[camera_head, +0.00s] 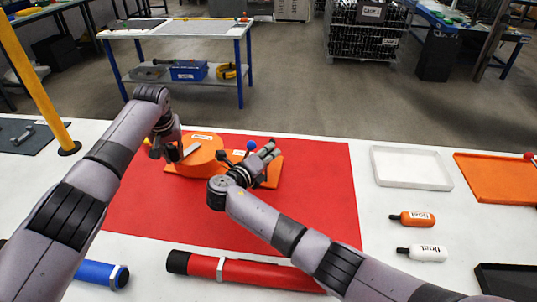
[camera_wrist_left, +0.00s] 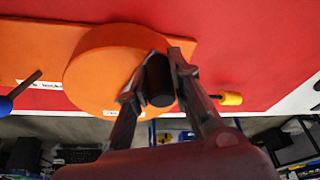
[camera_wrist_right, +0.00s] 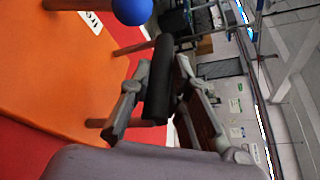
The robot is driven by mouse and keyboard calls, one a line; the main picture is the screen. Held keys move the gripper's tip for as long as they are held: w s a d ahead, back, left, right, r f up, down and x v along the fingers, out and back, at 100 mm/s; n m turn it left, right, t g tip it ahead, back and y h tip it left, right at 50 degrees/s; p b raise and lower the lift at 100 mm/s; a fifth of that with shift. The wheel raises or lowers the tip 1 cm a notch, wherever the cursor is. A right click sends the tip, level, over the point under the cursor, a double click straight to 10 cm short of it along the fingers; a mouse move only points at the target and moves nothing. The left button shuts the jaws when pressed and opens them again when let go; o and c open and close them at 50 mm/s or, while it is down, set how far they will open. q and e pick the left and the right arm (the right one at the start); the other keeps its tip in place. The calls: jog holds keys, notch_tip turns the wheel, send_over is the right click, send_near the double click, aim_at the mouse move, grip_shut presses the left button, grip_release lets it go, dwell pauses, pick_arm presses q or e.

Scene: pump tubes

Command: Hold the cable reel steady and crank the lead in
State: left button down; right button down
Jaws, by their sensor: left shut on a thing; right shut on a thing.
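The orange cable reel has a round drum (camera_head: 207,150) on a flat orange base (camera_head: 272,182), lying on a red mat (camera_head: 315,200). My left gripper (camera_head: 175,152) is at the drum's left side. In the left wrist view it is shut on a black knob (camera_wrist_left: 160,82) in front of the orange drum (camera_wrist_left: 108,68). My right gripper (camera_head: 265,158) is over the right part of the base. In the right wrist view it is shut on a black upright grip (camera_wrist_right: 158,85). A blue ball (camera_wrist_right: 132,10) on the reel is close by. A yellow-tipped piece (camera_wrist_left: 230,98) sticks out beside the drum.
A white tray (camera_head: 411,184) and an orange tray (camera_head: 490,190) lie to the right. An orange bottle (camera_head: 415,218) and a white bottle (camera_head: 425,253) lie below them. A red tube (camera_head: 235,270) and a blue tube (camera_head: 95,272) lie in front. A yellow post (camera_head: 40,82) stands left.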

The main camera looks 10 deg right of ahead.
pick_arm(q)
jog(key=shift+s+a+f, duration=0.1)
jog(key=shift+s+f, duration=0.1)
jog(key=shift+f, duration=0.35)
jog(key=shift+w+a+m, duration=0.35)
jog(key=shift+w+m, duration=0.05)
jog(key=shift+m, duration=0.4)
jog(key=shift+w+r, duration=0.1)
jog(key=shift+w+a+r, duration=0.15)
jog(key=shift+w+a, duration=0.1)
jog(key=shift+w, duration=0.1)
jog(key=shift+a+f, duration=0.15)
jog(key=shift+f, duration=0.05)
jog(key=shift+w+r, duration=0.1)
jog(key=c, duration=1.3)
grip_release()
jog(key=shift+c, duration=0.2)
jog(key=o, duration=0.3)
jog(key=shift+w+r, duration=0.15)
